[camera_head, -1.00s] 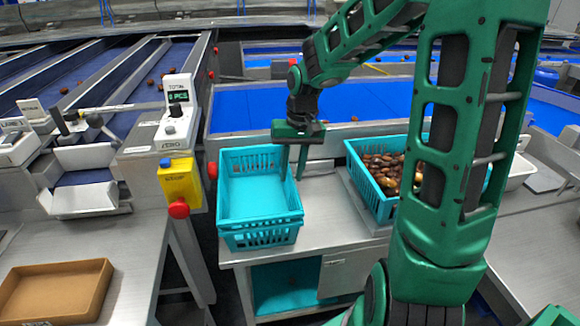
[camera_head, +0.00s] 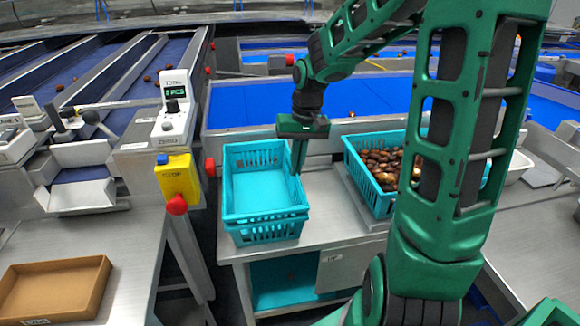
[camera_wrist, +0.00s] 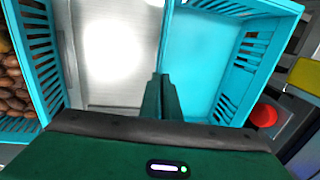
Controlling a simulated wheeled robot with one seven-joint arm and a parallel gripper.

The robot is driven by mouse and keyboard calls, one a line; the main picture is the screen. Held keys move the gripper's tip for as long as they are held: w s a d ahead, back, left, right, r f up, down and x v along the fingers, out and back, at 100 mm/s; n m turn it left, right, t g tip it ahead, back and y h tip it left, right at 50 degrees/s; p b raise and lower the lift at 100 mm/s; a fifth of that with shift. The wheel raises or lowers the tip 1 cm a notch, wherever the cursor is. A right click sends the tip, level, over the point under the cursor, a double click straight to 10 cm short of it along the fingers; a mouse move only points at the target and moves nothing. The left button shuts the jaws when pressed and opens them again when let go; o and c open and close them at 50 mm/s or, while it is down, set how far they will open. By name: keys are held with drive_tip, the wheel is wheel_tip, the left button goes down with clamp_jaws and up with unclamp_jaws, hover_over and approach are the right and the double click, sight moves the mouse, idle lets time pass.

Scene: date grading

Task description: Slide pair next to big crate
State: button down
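Two empty teal crates, one stacked in the other, form the pair (camera_head: 266,234) on the steel table. The pair also fills the right half of the wrist view (camera_wrist: 205,60). The big crate (camera_head: 368,197), teal and holding brown dates, stands to the right of the pair with a strip of bare table between them. It shows at the left of the wrist view (camera_wrist: 38,52). My gripper (camera_head: 298,172) points down at the pair's right wall. Its fingers (camera_wrist: 161,85) are close together across the rim of that wall, which they appear to pinch. The fingertips are hidden.
Bare steel table (camera_head: 322,200) lies between the pair and the big crate. A yellow box with a red button (camera_head: 178,180) stands left of the pair. A blue belt (camera_head: 250,105) runs behind. A brown tray (camera_head: 55,288) is at the lower left.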

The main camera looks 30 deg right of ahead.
drive_tip(key=s+d, duration=0.4)
drive_tip(key=d, duration=0.9)
idle(1.9)
drive_tip(key=shift+s, duration=0.1)
drive_tip(key=shift+a, duration=0.1)
idle(0.7)
drive_tip(key=c, duration=1.9)
unclamp_jaws()
drive_tip(key=shift+o, duration=0.4)
drive_tip(key=shift+o, duration=1.4)
drive_tip(key=shift+r, duration=0.1)
wheel_tip(320, 180, up, 8)
